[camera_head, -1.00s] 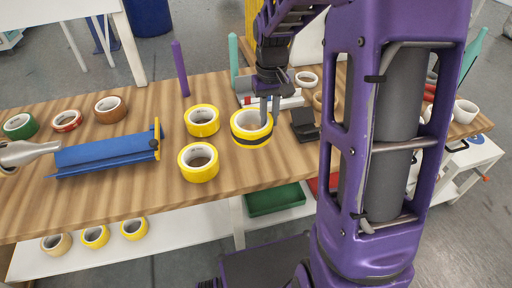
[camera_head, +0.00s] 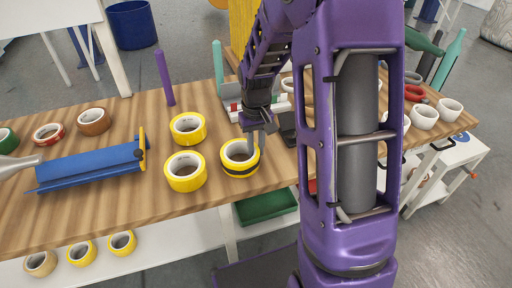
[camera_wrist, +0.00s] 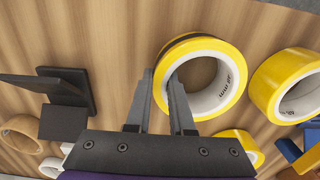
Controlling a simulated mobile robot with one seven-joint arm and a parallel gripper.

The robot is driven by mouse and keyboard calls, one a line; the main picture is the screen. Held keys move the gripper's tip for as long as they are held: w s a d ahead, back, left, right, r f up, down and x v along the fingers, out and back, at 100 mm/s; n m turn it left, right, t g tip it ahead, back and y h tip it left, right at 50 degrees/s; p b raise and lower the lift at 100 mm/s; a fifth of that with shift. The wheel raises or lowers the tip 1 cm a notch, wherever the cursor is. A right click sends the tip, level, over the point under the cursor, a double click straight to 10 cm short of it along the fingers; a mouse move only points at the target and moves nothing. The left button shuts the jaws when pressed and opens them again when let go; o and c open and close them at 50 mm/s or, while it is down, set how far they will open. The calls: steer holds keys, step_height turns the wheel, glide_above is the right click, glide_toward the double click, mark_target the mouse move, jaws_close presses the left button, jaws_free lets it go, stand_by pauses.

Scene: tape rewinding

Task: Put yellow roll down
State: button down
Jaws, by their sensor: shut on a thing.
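A yellow roll with a dark stripe around its side (camera_head: 240,170) is at my gripper (camera_head: 258,136), near the table's front edge. In the wrist view the fingers (camera_wrist: 163,82) straddle the wall of this yellow roll (camera_wrist: 226,58), one inside its white core and one outside, closed on it. The roll looks level and at or very near the tabletop; I cannot tell whether it touches. Two other yellow rolls (camera_head: 187,138) (camera_head: 185,181) stand to its left in the head view, apart from it.
The wooden table (camera_head: 120,205) also holds a blue dispenser (camera_head: 90,166), brown (camera_head: 94,122) and red (camera_head: 48,134) rolls at left, and a black stand (camera_wrist: 65,120) beside my gripper. Bare wood lies in front of the dispenser.

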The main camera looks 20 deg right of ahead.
steer(key=c, duration=0.8)
jaws_free()
step_height(320, 180, up, 12)
steer(key=p, duration=0.2)
steer(key=shift+r+p, duration=0.15)
steer(key=shift+p, duration=0.15)
